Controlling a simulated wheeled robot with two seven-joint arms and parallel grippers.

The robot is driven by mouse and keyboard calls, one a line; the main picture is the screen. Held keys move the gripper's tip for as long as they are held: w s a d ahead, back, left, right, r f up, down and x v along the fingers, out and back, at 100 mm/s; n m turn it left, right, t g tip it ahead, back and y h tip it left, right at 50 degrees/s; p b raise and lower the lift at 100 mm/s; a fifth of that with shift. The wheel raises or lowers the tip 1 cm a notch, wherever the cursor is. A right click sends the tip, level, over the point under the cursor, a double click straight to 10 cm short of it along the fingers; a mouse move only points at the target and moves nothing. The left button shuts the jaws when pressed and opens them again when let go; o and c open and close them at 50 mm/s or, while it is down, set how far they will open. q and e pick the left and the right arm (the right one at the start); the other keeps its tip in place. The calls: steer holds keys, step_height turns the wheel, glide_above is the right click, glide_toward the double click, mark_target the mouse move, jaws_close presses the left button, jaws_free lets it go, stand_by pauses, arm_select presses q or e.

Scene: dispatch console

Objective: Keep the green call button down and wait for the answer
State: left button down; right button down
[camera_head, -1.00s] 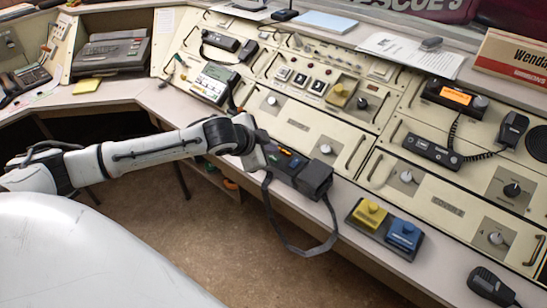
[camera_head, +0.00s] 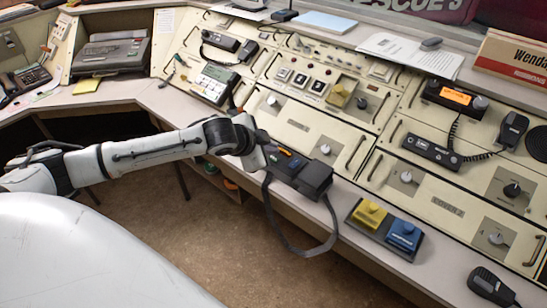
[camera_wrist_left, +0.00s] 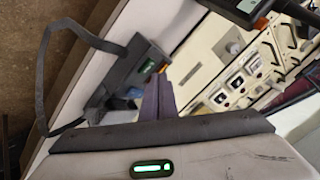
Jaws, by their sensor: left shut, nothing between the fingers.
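A black console unit (camera_head: 316,181) with a strap lies at the desk's front edge, with small orange and blue patches on its top. In the left wrist view the same unit (camera_wrist_left: 120,82) shows a small green lit patch (camera_wrist_left: 149,67), which looks like the green button, and a blue patch. My left gripper (camera_head: 266,156) is at the unit's left end in the head view. In the left wrist view its fingers (camera_wrist_left: 158,98) are shut and empty, close beside the unit. Whether they touch or press the button I cannot tell. My right gripper is not in view.
A yellow and blue button box (camera_head: 362,236) sits to the right on the desk edge. A hand microphone (camera_head: 490,287) lies at the lower right. A radio (camera_head: 455,97) with an orange display stands on the panel. The strap (camera_head: 290,247) hangs below the desk edge.

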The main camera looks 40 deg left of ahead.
arm_select(q)
steer(key=shift+f, duration=0.15)
stand_by(0.5)
steer(key=shift+f, duration=0.25)
steer(key=shift+f, duration=0.5)
stand_by(2.4)
steer(key=shift+r, duration=0.1)
stand_by(0.4)
steer(key=shift+r+p, duration=0.8)
steer(key=shift+p, duration=0.45)
